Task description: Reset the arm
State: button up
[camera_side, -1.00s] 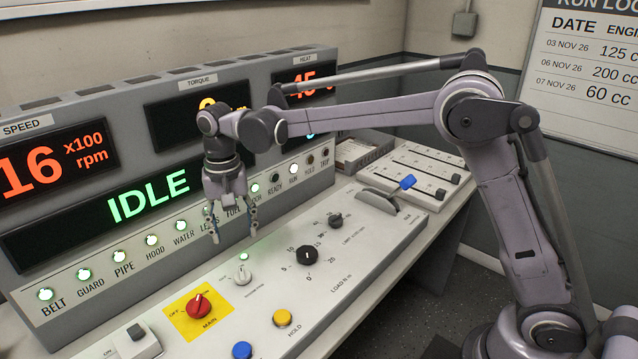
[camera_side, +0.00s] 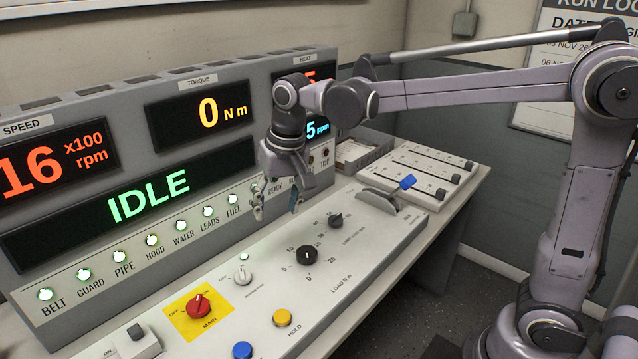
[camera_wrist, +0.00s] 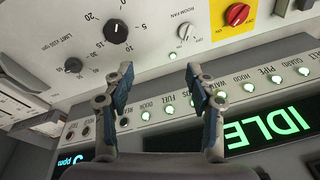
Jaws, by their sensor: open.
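My gripper (camera_side: 277,208) is open and empty in the side view. It hangs in front of the row of indicator lamps, above the back of the sloping control panel (camera_side: 262,318), left of the blue-handled lever (camera_side: 407,182). In the wrist view my gripper (camera_wrist: 158,88) shows two separated blue-padded fingers with nothing between them. The panel with its knobs lies beyond the fingertips. My arm reaches in from the right and hides part of the heat and lower right displays.
The red MAIN switch (camera_side: 199,306), black load knob (camera_side: 307,256), yellow HOLD button (camera_side: 282,317) and blue button (camera_side: 242,350) stand on the panel. The display (camera_side: 148,195) reads IDLE in green. A slider box (camera_side: 432,172) sits at the right. Space above the panel front is clear.

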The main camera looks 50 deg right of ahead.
jog(key=s+d+f+n+t, duration=0.2)
jog(key=s+d, duration=0.2)
jog(key=s, duration=0.4)
jog(key=s+d+f+n+t, duration=0.2)
jog(key=s+d, duration=0.2)
jog(key=s, duration=0.4)
jog(key=shift+d+f+t, duration=0.2)
jog(key=shift+d+t, duration=0.05)
jog(key=shift+t, duration=0.15)
jog(key=shift+o, duration=0.4)
jog(key=shift+w, duration=0.1)
